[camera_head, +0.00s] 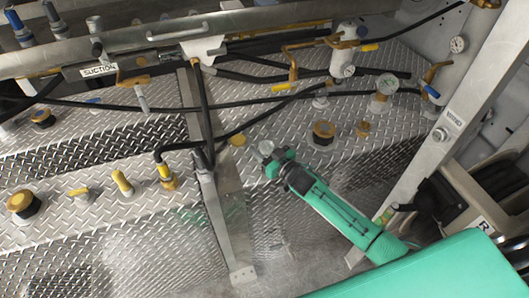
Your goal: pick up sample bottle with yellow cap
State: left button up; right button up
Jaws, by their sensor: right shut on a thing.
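My right gripper (272,163) reaches in from the lower right on a teal arm, low over the diamond-plate deck. Its jaws are shut on a small pale grey round thing (266,148), mostly hidden by the fingers. A yellow-topped upright piece (123,182) stands on the deck further left. My left gripper is not in view.
A steel post (215,215) stands left of the gripper. Black hoses (205,115) cross the deck above. A slanted metal beam (440,130) rises beyond my arm.

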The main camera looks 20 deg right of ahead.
jog(key=shift+r, duration=0.1)
notch_tip(320, 180, up, 19)
jog(key=b, duration=0.2)
jog(key=s+a+f+m+h, duration=0.1)
jog(key=s+a+f, duration=0.15)
jog(key=s, duration=0.25)
jog(key=s+a+f+h, duration=0.1)
jog(key=s+f, duration=0.2)
jog(key=s, duration=0.2)
jog(key=s+d+f+m+t+h, duration=0.1)
jog(key=s+d+f+m+h, duration=0.15)
jog(key=s, duration=0.35)
jog(key=s+d+f+m+t+h, duration=0.1)
jog(key=s+d+m+h, duration=0.1)
jog(key=s+d+h, duration=0.3)
jog(key=w+r+y+b, duration=0.1)
jog(key=w+r, duration=0.4)
jog(key=w, duration=0.5)
jog(key=w+r+y+b, duration=0.2)
jog(key=w+r, duration=0.3)
jog(key=w, duration=0.6)
jog(key=shift+n+h, duration=0.25)
jog(key=shift+n, duration=0.2)
jog(key=shift+s+d+f+p, duration=0.1)
jog(key=shift+f+p, duration=0.1)
jog(key=shift+f, duration=4.8)
jog(key=shift+d+f+p, duration=0.1)
jog(key=shift+f+p, duration=0.1)
jog(key=shift+f, duration=4.75)
